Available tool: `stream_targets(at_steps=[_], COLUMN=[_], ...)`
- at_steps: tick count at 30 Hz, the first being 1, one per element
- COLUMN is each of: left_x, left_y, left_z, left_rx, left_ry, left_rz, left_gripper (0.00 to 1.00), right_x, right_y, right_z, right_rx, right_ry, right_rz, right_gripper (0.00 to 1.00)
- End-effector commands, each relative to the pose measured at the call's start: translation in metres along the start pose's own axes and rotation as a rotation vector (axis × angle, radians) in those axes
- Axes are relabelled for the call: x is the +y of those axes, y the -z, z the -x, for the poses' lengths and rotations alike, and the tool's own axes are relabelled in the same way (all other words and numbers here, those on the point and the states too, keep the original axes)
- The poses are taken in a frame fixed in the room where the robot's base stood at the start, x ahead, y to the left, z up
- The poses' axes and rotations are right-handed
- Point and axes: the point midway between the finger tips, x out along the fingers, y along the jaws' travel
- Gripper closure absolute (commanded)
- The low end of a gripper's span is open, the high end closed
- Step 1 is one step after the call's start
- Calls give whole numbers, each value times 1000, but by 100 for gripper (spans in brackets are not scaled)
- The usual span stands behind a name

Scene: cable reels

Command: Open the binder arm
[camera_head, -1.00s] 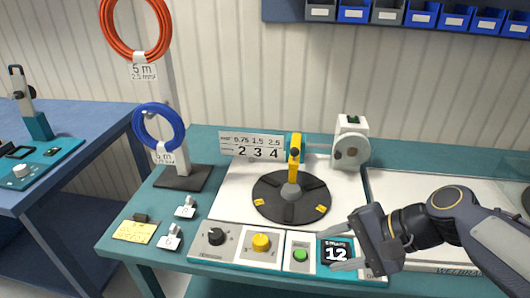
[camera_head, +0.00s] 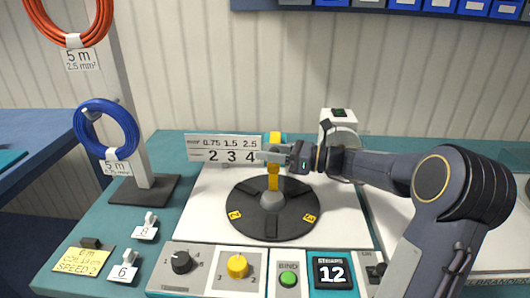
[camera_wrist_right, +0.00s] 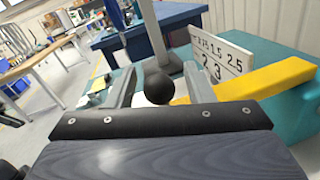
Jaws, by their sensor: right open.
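The binder arm is a yellow bar (camera_head: 273,181) that stands over the middle of the black round turntable (camera_head: 250,222). In the right wrist view the yellow bar (camera_wrist_right: 262,82) runs in from the right, from a teal block (camera_wrist_right: 290,118). A black ball knob (camera_wrist_right: 158,88) shows between the fingers of my right gripper (camera_wrist_right: 160,90). The fingers are apart, one on each side of the knob, and do not look closed on it. In the head view my right gripper (camera_head: 268,152) covers the knob and part of the bar. My left gripper is in neither view.
A sign with numbers (camera_head: 222,149) stands just left of my right gripper. A white device (camera_head: 340,125) stands behind it. A front panel has a black dial (camera_head: 181,262), a yellow dial (camera_head: 237,266), a green button (camera_head: 288,279) and a display (camera_head: 331,272). A blue coil (camera_head: 82,130) hangs at left.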

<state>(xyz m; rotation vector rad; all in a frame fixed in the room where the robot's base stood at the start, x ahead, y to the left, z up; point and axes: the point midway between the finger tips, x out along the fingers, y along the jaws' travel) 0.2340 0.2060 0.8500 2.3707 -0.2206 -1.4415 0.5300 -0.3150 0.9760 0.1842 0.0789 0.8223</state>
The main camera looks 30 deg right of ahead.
Motion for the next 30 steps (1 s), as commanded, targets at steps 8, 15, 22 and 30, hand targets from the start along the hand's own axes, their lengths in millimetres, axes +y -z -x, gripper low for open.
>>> stream_targets(at_steps=[8, 15, 22, 30], left_x=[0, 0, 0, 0], left_y=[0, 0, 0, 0], left_z=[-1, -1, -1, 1], left_rx=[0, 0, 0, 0], left_ry=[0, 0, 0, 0], left_rz=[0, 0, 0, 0], left_gripper=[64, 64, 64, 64], right_x=[0, 0, 0, 0], right_y=[0, 0, 0, -1], right_z=[-13, -13, -13, -12], right_rx=[1, 1, 1, 2], right_ry=[0, 1, 1, 1], right_rz=[1, 2, 2, -1], right_gripper=[52, 64, 94, 100])
